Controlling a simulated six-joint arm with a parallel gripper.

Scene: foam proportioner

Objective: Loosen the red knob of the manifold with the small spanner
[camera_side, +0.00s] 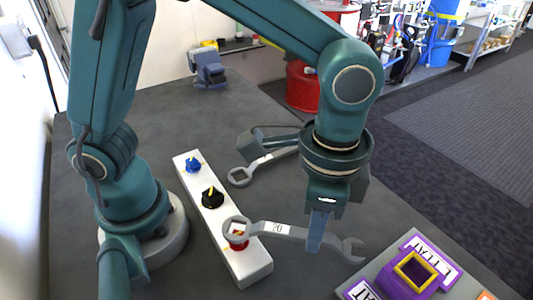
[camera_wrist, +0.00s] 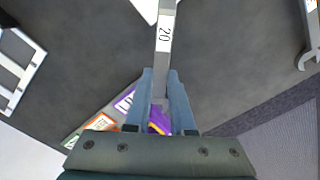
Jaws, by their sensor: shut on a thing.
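The white manifold block (camera_side: 245,262) lies on the table with a blue knob (camera_side: 193,165), a black knob (camera_side: 212,198) and the red knob (camera_side: 238,243) in a row. My gripper (camera_side: 318,236) is shut on a grey spanner marked 20 (camera_side: 285,231), which also shows between the fingers in the wrist view (camera_wrist: 165,35). The spanner's ring end is at the red knob, partly covering it; I cannot tell whether it is seated around it or just above. Its open end points right. A second spanner (camera_side: 241,177) is behind my gripper, partly hidden.
A purple holder with a yellow-rimmed opening (camera_side: 388,284) and labelled plates stands at the front right. A blue-grey vise (camera_side: 209,70) is at the back of the table, with a red drum (camera_side: 301,88) behind.

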